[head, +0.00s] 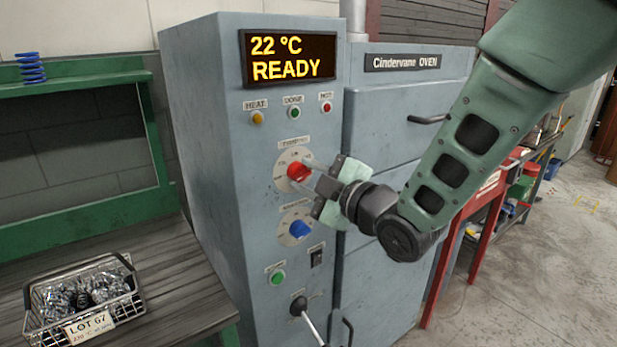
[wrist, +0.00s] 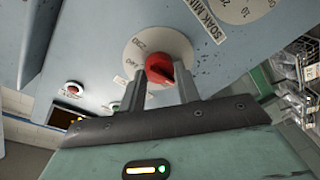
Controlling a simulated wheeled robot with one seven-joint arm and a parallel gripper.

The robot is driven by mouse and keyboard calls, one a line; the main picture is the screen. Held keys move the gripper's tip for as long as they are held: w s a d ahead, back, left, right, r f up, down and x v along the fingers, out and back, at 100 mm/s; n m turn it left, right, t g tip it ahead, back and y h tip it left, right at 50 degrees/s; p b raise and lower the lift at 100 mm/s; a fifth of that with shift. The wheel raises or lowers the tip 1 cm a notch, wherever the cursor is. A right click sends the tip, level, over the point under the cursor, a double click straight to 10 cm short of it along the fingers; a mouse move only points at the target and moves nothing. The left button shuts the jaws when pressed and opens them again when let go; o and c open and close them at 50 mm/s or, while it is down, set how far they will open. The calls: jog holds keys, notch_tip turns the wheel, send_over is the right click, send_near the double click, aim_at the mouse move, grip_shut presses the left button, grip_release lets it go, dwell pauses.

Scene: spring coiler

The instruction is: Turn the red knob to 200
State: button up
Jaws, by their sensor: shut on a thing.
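The red knob (head: 297,172) sits on a round pale dial on the front of the blue-grey oven panel. My gripper (head: 305,172) reaches in from the right with its fingers at the knob. In the wrist view the red knob (wrist: 159,68) lies between the two finger ends of my gripper (wrist: 160,80), which is shut on it. Dial marks show partly; the number the knob points to cannot be read. The display (head: 290,58) reads 22 °C READY.
A blue knob (head: 300,229) is just below, with a black switch, a green button (head: 277,278) and a lever (head: 299,306) under it. Three small lamps are above. The oven door (head: 400,110) is at right.

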jog(key=shift+f+b, duration=0.1)
jog(key=shift+b, duration=0.25)
jog(key=m+b, duration=0.2)
jog(key=b, duration=0.1)
jog(key=m+b, duration=0.1)
jog(key=shift+f+m+b, duration=0.25)
jog(key=shift+m+b, duration=0.1)
jog(key=shift+m, duration=0.05)
jog(key=m+b, duration=0.3)
jog(key=shift+t, duration=0.4)
jog(key=shift+r+m+b, duration=0.15)
jog(key=shift+m+b, duration=1.1)
jog(key=shift+m, duration=0.45)
jog(key=shift+t, duration=0.3)
jog(key=o, duration=1)
jog(key=shift+c, duration=0.2)
jog(key=shift+s+d, duration=0.1)
